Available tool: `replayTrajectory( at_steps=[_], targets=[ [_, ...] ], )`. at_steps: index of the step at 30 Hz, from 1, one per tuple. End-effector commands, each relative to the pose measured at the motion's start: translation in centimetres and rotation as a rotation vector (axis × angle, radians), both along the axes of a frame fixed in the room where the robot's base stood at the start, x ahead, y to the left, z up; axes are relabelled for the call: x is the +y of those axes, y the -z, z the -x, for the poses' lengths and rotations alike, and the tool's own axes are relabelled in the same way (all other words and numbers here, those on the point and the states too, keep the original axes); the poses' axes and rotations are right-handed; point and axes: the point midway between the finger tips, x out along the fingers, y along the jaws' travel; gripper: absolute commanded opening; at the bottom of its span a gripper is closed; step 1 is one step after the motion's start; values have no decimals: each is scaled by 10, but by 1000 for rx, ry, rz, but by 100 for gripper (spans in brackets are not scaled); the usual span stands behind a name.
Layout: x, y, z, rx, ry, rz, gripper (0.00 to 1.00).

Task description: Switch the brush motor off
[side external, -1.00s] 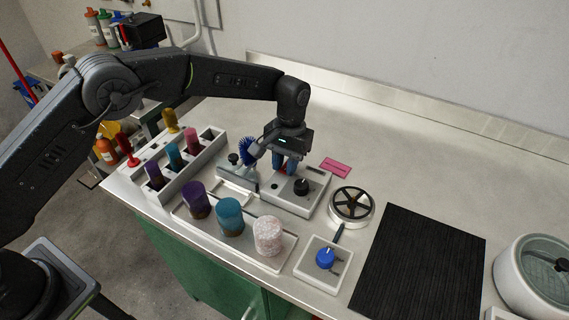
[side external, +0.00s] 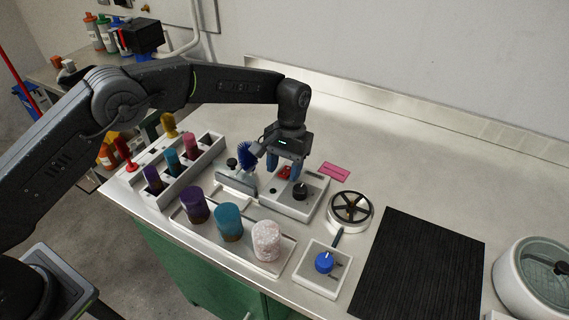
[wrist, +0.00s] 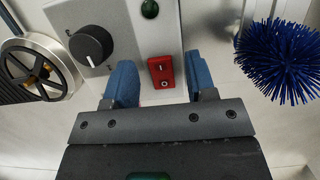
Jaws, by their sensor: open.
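The brush motor's control box (side external: 292,206) is a pale grey unit on the bench with a black knob (side external: 300,191). A red rocker switch (wrist: 161,72) with a mark at each end sits on it; it also shows in the side view (side external: 284,173). I cannot tell which end is pressed. A dark green lamp (wrist: 150,9) is above the switch in the wrist view. The blue bristle brush (wrist: 281,60) is to the right. My gripper (wrist: 160,78) is open and empty, its blue fingers on either side of the switch. Contact cannot be told.
Purple, teal and pale jars (side external: 266,241) stand on a tray in front. A rack (side external: 203,157) with coloured pieces is to the left. A round spoked device (side external: 350,212), a blue-knobbed plate (side external: 324,263) and a black mat (side external: 417,270) lie to the right.

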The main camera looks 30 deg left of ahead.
Motion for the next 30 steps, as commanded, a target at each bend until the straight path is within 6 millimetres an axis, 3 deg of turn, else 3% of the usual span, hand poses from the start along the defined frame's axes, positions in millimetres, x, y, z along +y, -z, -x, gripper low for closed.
replayTrajectory(
  at_steps=[5, 19, 30],
  targets=[
    [0, -11, -3, -2, 0, 1, 51],
    [0, -95, -26, -3, -1, 1, 51],
    [0, -114, -30, 0, -1, 0, 51]
  ],
)
